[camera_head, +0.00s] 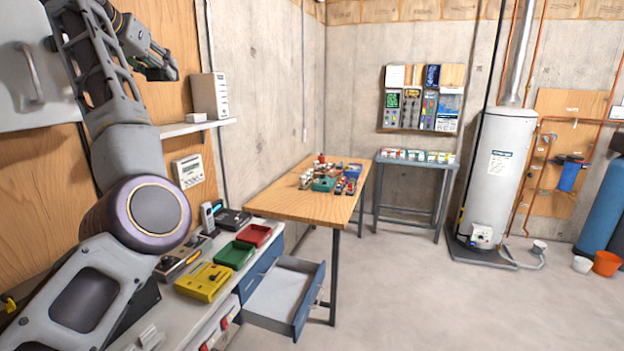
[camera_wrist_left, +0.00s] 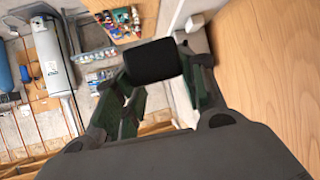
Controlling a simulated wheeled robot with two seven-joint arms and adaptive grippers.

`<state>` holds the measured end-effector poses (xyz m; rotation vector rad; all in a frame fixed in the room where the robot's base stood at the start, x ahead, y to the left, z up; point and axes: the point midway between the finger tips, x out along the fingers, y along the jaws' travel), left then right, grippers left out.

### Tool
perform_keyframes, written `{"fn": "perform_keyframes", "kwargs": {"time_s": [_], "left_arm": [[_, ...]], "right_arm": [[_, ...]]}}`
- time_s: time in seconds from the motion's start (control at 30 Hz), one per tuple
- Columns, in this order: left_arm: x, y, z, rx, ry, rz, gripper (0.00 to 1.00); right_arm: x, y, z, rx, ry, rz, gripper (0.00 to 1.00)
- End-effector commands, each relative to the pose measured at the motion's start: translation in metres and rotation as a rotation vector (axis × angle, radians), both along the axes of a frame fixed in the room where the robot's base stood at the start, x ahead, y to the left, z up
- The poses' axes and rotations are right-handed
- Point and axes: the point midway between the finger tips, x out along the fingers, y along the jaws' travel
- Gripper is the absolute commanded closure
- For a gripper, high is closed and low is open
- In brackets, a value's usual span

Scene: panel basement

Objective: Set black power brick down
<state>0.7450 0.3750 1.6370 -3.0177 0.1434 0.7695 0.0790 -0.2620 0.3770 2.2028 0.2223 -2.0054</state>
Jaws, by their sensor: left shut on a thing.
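The black power brick (camera_wrist_left: 152,62) shows in the left wrist view as a dark block with rounded corners, held between the fingertips of my left gripper (camera_wrist_left: 160,75). My left gripper also shows in the head view (camera_head: 163,66), raised high at the upper left in front of the wooden wall panel, well above the workbench (camera_head: 245,290). It is shut on the brick. I cannot make the brick out clearly in the head view. My right gripper is in neither view.
The workbench carries a yellow case (camera_head: 203,282), a green tray (camera_head: 236,255), a red tray (camera_head: 254,235) and a handset (camera_head: 208,217). A drawer (camera_head: 290,292) stands open. Behind is a wooden table (camera_head: 300,208) with several small items.

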Motion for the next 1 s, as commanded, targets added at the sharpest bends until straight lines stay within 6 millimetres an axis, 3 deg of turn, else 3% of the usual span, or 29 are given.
{"fn": "perform_keyframes", "kwargs": {"time_s": [1.0], "left_arm": [[0.045,0.035,-0.155,0.0,0.003,0.194,0.87]], "right_arm": [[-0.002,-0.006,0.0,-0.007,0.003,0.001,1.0]]}}
